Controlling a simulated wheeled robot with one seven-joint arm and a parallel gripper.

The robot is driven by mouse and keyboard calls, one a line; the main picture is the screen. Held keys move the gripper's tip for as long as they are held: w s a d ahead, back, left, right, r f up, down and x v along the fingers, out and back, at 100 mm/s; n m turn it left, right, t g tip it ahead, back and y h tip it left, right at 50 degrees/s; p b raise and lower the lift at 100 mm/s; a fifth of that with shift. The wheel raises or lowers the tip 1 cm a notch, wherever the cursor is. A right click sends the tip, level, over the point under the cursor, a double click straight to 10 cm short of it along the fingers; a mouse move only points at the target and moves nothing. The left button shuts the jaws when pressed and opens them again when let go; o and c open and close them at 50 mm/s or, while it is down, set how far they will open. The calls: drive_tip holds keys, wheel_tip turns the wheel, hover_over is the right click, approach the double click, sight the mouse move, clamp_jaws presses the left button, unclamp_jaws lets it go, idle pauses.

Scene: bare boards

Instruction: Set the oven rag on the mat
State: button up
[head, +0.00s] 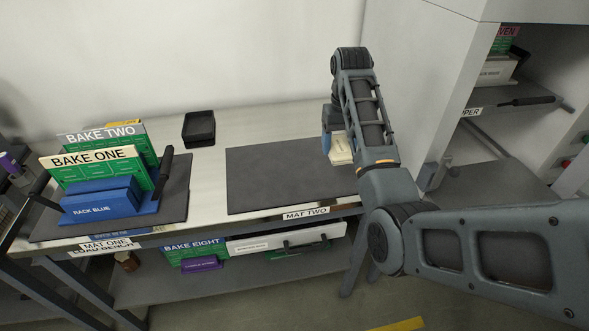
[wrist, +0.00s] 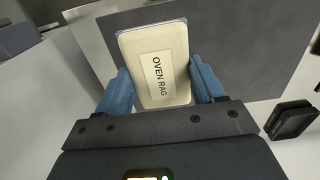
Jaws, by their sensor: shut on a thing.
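The oven rag (wrist: 157,68) is a cream block with a printed "OVEN RAG" label. My gripper (wrist: 158,88) is shut on it, with one blue finger on each side. In the head view the cream rag (head: 341,149) shows beside my arm, over the right part of the dark mat labelled MAT TWO (head: 275,178). I cannot tell whether the rag touches the mat. The mat (wrist: 235,50) fills much of the wrist view behind the rag. My arm hides the mat's right edge in the head view.
MAT ONE (head: 178,195) at left bears a blue rack (head: 100,203) and green BAKE boxes (head: 95,169). A black tray (head: 199,128) lies between the mats, towards the back. The rest of MAT TWO looks bare. A shelf cabinet (head: 420,80) stands at right.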

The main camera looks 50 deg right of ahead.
drive_tip(key=b, duration=0.2)
hover_over(299, 181)
wheel_tip(299, 181, down, 6)
drive_tip(key=shift+f, duration=2.3)
drive_tip(key=shift+f, duration=0.1)
drive_tip(key=o, duration=1)
wheel_tip(299, 181, up, 12)
drive_tip(key=p, duration=0.1)
